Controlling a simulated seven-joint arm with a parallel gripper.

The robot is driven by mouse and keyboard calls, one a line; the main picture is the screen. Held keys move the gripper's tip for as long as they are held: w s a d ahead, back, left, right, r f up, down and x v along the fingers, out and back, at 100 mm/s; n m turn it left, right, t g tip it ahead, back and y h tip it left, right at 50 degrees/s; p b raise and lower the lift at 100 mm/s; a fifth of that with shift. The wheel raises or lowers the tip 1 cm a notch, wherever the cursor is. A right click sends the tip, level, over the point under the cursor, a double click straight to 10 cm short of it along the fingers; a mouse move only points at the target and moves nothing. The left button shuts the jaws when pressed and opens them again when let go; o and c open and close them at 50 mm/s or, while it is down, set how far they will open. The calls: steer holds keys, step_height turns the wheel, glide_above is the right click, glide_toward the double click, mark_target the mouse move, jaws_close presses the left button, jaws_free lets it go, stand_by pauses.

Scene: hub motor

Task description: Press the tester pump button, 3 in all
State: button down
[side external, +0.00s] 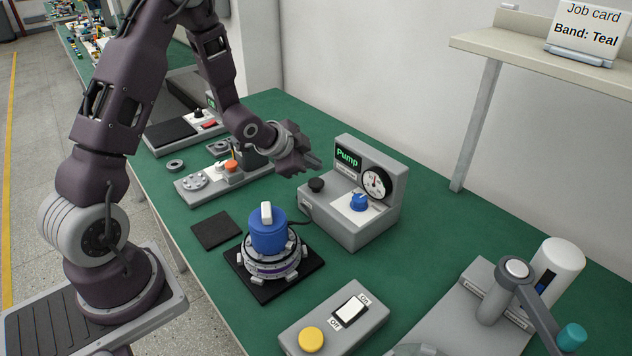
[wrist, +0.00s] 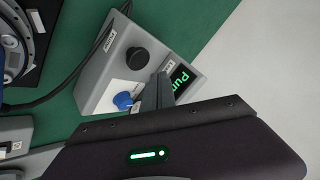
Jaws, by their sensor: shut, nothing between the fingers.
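The tester (side external: 350,228) is a grey box with a green "Pump" display (side external: 348,158), a round dial gauge (side external: 376,183) and a blue knob (side external: 358,202). Its black pump button (side external: 316,185) is a round cap on the left part of the box. In the wrist view the black button (wrist: 137,58) and the blue knob (wrist: 123,101) show clear of the fingers. My gripper (side external: 314,163) is shut and empty, above and a little behind the black button, apart from it. In the wrist view its fingers (wrist: 160,88) cover part of the display side of the tester.
A blue hub motor (side external: 268,235) stands on a black pad left of the tester, with a cable between them. A switch box (side external: 335,318) with a yellow button is in front. A press-like device (side external: 520,290) stands at right. A shelf holds a job card (side external: 585,28) reading "Band: Teal".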

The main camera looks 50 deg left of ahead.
mark_target(313, 183)
steer(key=shift+r, duration=1.5)
stand_by(1.3)
step_height(313, 183, up, 4)
steer(key=shift+f, duration=0.1)
steer(key=shift+f, duration=4.4)
steer(key=shift+f, duration=0.4)
